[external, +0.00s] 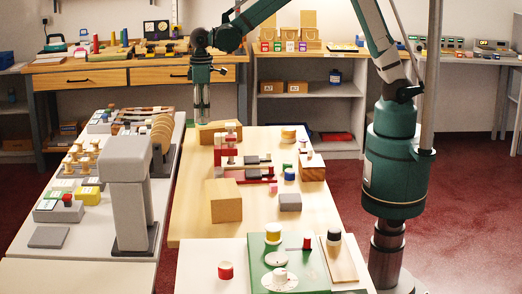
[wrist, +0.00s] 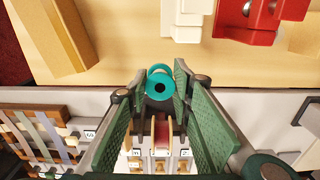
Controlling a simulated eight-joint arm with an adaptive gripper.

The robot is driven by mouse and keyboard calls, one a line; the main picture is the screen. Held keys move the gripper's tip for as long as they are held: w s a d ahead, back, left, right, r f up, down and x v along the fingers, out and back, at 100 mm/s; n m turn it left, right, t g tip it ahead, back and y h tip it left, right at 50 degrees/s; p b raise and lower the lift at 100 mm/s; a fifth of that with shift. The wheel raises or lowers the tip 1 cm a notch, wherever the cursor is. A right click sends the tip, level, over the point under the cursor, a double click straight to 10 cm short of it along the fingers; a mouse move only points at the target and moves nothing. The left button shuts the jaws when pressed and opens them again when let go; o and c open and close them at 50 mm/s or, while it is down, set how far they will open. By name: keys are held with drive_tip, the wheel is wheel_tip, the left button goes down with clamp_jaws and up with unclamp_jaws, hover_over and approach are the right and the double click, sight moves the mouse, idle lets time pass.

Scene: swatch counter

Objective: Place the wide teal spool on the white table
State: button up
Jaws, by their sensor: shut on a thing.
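The teal spool (wrist: 160,84) shows in the wrist view between the tips of my gripper (wrist: 161,90), its round end and dark centre hole facing the camera. The gripper is shut on it. In the external view my gripper (external: 202,118) points down near the gap between the wooden table and the long pale table at left; the spool cannot be made out there. A white table (external: 205,252) stands at the front. The long table at left (external: 172,205) also has a whitish top.
The wooden table (external: 255,225) holds a wooden block (external: 223,201), a red-and-white fixture (external: 228,150) and small spools. A large grey stand (external: 130,200) rises from the left table. The front white table carries a green board (external: 290,276) and a red spool (external: 225,271); its left part is mostly bare.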

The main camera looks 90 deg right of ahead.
drive_tip(key=s+d+m, duration=0.1)
drive_tip(key=s+d, duration=0.1)
drive_tip(key=s, duration=0.9)
drive_tip(key=s+d, duration=0.2)
drive_tip(key=s, duration=0.8)
hover_over(264, 155)
drive_tip(key=shift+m, duration=0.3)
drive_tip(key=shift+w+f, duration=0.1)
drive_tip(key=shift+f, duration=2.6)
drive_tip(key=shift+f, duration=0.1)
drive_tip(key=shift+f+b, duration=0.75)
drive_tip(key=shift+f, duration=2.05)
drive_tip(key=shift+f+b, duration=0.45)
drive_tip(key=shift+f, duration=1.65)
drive_tip(key=shift+f, duration=0.2)
